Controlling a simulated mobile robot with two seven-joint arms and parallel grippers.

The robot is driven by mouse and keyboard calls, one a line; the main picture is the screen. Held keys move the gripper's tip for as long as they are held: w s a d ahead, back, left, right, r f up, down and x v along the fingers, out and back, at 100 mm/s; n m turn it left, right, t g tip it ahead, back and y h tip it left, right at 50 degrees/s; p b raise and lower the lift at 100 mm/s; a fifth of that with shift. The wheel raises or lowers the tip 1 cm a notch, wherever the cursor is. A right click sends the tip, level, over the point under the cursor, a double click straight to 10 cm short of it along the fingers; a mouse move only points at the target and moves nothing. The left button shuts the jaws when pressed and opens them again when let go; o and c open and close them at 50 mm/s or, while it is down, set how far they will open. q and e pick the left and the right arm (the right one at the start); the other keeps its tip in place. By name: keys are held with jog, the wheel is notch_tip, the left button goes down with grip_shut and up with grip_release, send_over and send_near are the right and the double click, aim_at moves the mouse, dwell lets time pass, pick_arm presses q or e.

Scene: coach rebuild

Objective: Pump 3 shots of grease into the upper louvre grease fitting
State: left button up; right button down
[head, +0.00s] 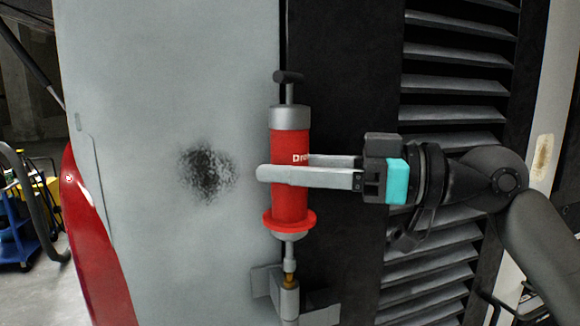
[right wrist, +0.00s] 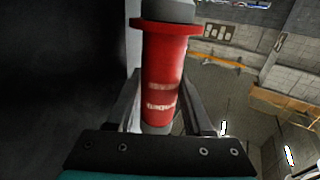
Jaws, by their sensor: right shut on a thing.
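A red grease gun (head: 291,190) with a grey top cap and a dark T-handle (head: 289,77) stands upright in front of the panel seam. A short length of its rod shows above the cap. Its nozzle (head: 290,255) points down to a small brass grease fitting (head: 289,280) on a grey block (head: 287,300); the tip appears to meet the fitting, but contact is hard to tell. My right gripper (head: 276,167) is shut around the barrel from the right. In the right wrist view the red barrel (right wrist: 163,75) sits between both fingers. My left gripper is not in view.
Dark louvre slats (head: 455,85) lie behind my right arm. A grey panel (head: 170,80) with a dark smudge (head: 207,172) fills the left. A red curved body part (head: 85,240) and a blue cart (head: 15,240) stand at far left. The space left of the gun is clear.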

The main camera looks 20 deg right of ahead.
aim_at(290, 122)
jog(key=shift+f+b, duration=0.85)
jog(key=shift+f, duration=0.2)
dwell(0.8)
jog(key=shift+r, duration=0.2)
jog(key=shift+r+p, duration=0.85)
jog(key=shift+r, duration=0.15)
jog(key=shift+r+p, duration=2.25)
jog(key=shift+r, duration=0.2)
